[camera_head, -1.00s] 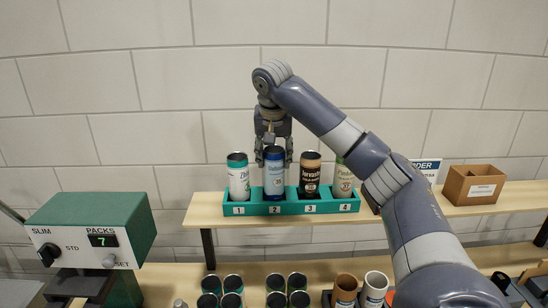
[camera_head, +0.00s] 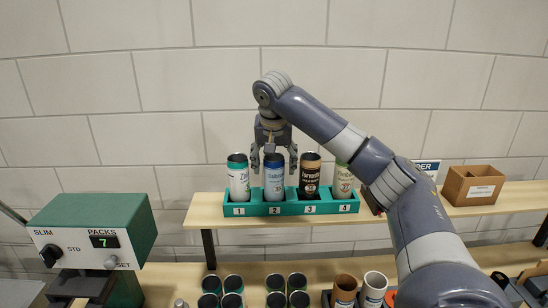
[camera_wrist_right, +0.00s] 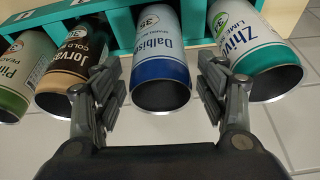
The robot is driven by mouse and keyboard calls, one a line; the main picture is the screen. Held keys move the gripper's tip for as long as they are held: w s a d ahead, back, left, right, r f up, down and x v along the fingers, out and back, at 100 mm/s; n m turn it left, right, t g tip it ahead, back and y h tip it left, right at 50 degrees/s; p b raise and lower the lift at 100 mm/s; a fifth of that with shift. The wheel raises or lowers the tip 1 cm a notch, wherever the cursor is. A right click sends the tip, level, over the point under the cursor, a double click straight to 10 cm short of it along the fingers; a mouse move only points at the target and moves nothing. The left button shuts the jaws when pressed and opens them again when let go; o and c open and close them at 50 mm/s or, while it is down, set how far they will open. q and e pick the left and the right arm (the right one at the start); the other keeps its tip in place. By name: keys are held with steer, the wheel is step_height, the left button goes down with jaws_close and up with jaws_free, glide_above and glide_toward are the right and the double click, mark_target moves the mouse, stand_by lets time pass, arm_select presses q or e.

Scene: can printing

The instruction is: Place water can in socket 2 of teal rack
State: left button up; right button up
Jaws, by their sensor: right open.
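The teal rack (camera_head: 330,208) stands on the wooden shelf with sockets numbered 1 to 4. A blue and white can (camera_head: 274,184) stands upright in socket 2; its label reads "Dalbis..." in the right wrist view (camera_wrist_right: 162,62). I take it to be the water can. My right gripper (camera_head: 274,162) is open above and around the can's top. In the right wrist view its fingers (camera_wrist_right: 164,98) are spread on either side of the can, apart from it. My left gripper is not in view.
A white-teal can (camera_head: 238,180) fills socket 1, a black-brown can (camera_head: 309,176) socket 3, and a cream-green can (camera_head: 343,182) socket 4. A cardboard box (camera_head: 472,184) stands right on the shelf. Several cans (camera_head: 276,299) stand below. A green machine (camera_head: 95,228) is at left.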

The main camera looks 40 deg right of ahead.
steer(key=shift+a+r, duration=0.1)
steer(key=shift+r, duration=0.2)
steer(key=b+v, duration=0.2)
steer(key=v, duration=0.3)
steer(key=p+v, duration=0.1)
steer(key=v, duration=0.5)
steer(key=shift+r+p, duration=0.25)
steer(key=shift+p, duration=0.15)
steer(key=shift+s+a, duration=0.1)
steer(key=shift+a, duration=0.05)
